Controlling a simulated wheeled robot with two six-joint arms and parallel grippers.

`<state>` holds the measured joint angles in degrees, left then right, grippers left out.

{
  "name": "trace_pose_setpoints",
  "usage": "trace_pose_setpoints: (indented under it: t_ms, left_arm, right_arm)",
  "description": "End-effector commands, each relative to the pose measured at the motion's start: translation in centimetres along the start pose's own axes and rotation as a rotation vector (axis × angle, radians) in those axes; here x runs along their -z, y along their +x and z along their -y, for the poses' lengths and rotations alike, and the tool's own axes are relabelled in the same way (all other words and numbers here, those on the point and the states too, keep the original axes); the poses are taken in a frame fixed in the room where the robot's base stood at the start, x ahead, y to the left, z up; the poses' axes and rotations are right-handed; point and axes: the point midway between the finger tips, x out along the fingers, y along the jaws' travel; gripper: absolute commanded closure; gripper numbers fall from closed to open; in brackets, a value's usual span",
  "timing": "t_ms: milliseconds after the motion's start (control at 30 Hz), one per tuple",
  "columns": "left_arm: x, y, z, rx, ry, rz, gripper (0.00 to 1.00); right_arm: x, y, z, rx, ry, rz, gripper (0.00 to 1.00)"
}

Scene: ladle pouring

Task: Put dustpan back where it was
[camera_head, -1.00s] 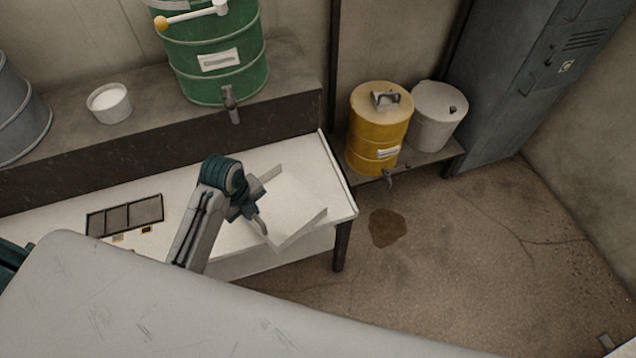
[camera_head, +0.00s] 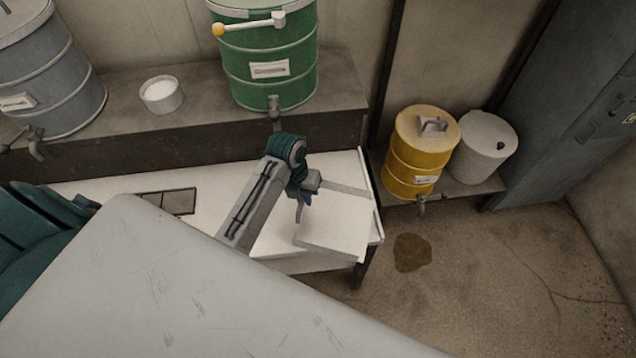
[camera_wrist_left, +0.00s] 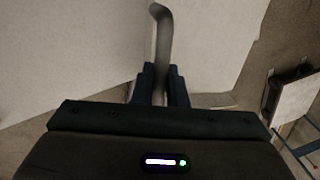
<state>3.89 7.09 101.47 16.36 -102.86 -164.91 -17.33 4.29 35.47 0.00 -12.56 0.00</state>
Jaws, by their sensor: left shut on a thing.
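The dustpan (camera_head: 338,228) is a broad, pale, flat-sided pan in the head view, over the front right end of the white table. Whether it touches the tabletop cannot be told. My left gripper (camera_head: 303,204) is at its left side and shut on its handle. In the left wrist view, a grey handle (camera_wrist_left: 162,42) with a bent tip stands between the dark fingers (camera_wrist_left: 159,88). Large pale surfaces fill the view behind it. My right gripper is not in view.
The white table (camera_head: 110,185) carries a dark-framed tray (camera_head: 168,201). Behind it, a ledge holds a green drum (camera_head: 270,50), a white bowl (camera_head: 161,95) and a grey drum (camera_head: 45,75). A yellow drum (camera_head: 420,150) and pale bin (camera_head: 483,147) stand right. A stain (camera_head: 413,253) marks the floor.

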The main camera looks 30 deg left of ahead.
Motion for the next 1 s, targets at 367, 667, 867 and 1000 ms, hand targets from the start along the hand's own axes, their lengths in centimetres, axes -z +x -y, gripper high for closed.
trace_pose_setpoints:
  t_ms: [367,667,867,1000]
  left_arm:
    - [-7.2,0.7,0.8,0.002,0.0,0.001,1.0]
    - [-7.4,3.4,0.3,0.0,-0.002,-0.002,1.0]
    - [-7.4,4.3,0.2,0.001,0.0,0.001,1.0]
    - [-7.3,4.4,0.1,0.0,-0.001,-0.001,0.8]
  right_arm:
    - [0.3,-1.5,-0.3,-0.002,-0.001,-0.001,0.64]
    - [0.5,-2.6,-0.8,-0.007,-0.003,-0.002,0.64]
    - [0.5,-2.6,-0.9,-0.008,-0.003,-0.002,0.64]
    - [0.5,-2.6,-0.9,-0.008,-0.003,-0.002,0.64]
